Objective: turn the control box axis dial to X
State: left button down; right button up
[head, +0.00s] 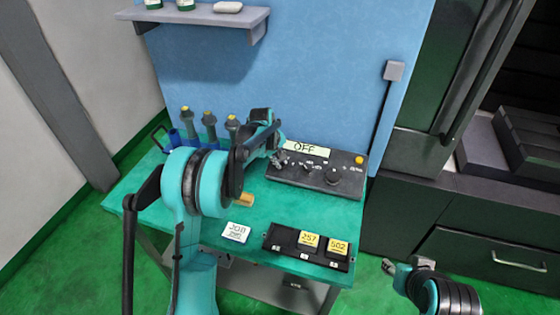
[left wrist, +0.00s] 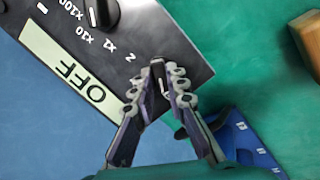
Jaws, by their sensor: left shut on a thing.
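The dark control box (head: 300,181) stands at the back right of the green table, with an OFF strip (head: 308,149) along its far edge. My left gripper (head: 279,160) is at the box's left end. In the left wrist view, my left gripper (left wrist: 165,80) is shut on the axis dial (left wrist: 165,88), a small dark knob with a white mark, mostly hidden between the fingers. A letter Z shows beside it; the other axis letters and the pointer's exact setting cannot be made out. My right gripper (head: 390,266) is low at the right, away from the table; its jaws are unclear.
The box also carries a multiplier dial (left wrist: 104,12), a large knob (head: 333,175) and a yellow button (head: 360,160). A blue holder (head: 186,140) with several yellow-topped tools stands left. A JOB card (head: 236,232) and a black tray (head: 281,239) lie in front.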

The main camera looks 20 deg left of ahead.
pick_arm(q)
jog(key=m, duration=0.4)
jog(key=shift+p, duration=0.3)
jog(key=shift+m+g+y, duration=0.4)
jog(key=shift+m, duration=1.1)
jog(key=c, duration=1.5)
grip_release()
jog(key=shift+c, duration=0.2)
jog(key=v, duration=1.2)
jog(key=shift+s, duration=0.1)
